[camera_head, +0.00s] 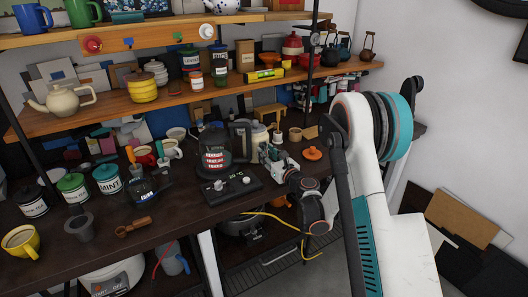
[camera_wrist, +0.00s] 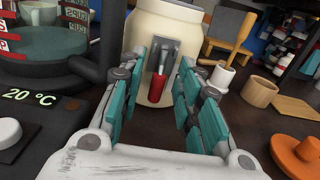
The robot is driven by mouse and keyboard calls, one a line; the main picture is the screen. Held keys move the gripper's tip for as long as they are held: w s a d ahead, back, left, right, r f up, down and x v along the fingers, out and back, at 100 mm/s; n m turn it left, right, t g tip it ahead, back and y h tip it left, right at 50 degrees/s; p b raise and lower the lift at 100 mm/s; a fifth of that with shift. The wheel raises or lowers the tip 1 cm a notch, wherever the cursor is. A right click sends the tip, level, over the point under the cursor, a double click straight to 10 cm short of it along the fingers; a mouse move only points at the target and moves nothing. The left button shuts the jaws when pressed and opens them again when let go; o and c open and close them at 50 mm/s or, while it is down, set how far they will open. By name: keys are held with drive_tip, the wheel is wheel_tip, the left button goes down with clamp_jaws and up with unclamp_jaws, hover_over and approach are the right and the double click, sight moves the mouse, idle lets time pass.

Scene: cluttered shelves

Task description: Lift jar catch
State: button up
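The jar (camera_wrist: 182,25) is cream and rounded, and it stands upright on the dark counter in front of my gripper. Its catch is a grey metal plate (camera_wrist: 162,45) with a red tab (camera_wrist: 157,88) hanging down the jar's front. My gripper (camera_wrist: 172,75) is open, with its teal-padded fingers on either side of the catch; I cannot tell whether either finger touches it. In the head view the jar (camera_head: 259,136) is partly hidden behind my gripper (camera_head: 268,153). The jar's top is cut off in the wrist view.
A black hot plate (camera_head: 236,188) reading 20 °C holds a glass pot (camera_head: 214,152) close left of my gripper. An orange lid (camera_head: 312,153), a white cup (camera_wrist: 222,77) and a wooden cup (camera_wrist: 259,92) are on the right. Shelves (camera_head: 170,110) with crockery stand above the counter.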

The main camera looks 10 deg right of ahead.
sight(265, 151)
clamp_jaws()
drive_tip(key=shift+r+p, duration=0.15)
drive_tip(key=shift+p, duration=0.15)
drive_tip(key=shift+s+r+g+h+p, duration=0.15)
drive_tip(key=shift+r+g+h+p, duration=0.05)
drive_tip(key=shift+g+p, duration=0.4)
drive_tip(key=shift+s+r+g+h+p, duration=0.1)
drive_tip(key=shift+r+g+h+p, duration=0.1)
drive_tip(key=shift+g+p, duration=0.35)
drive_tip(key=g+p, duration=0.1)
drive_tip(key=r+g+h+p, duration=0.1)
drive_tip(key=g+p, duration=0.2)
drive_tip(key=shift+s+d+r+g, duration=0.1)
drive_tip(key=shift+s+r+g, duration=0.05)
drive_tip(key=shift+r+g, duration=0.1)
drive_tip(key=g+h+p, duration=0.1)
drive_tip(key=g+p, duration=0.1)
drive_tip(key=r+g+p, duration=0.1)
drive_tip(key=g+p, duration=0.1)
drive_tip(key=shift+r+h, duration=0.15)
drive_tip(key=shift+h, duration=0.25)
drive_tip(key=shift+w+r+g+h+p, duration=0.3)
drive_tip(key=shift+g+p, duration=0.25)
drive_tip(key=shift+g, duration=0.55)
drive_tip(key=shift+w+r+g+h+p, duration=0.15)
drive_tip(key=shift+g+h+p, duration=0.35)
drive_tip(key=shift+g, duration=0.6)
drive_tip(key=shift+s, duration=0.1)
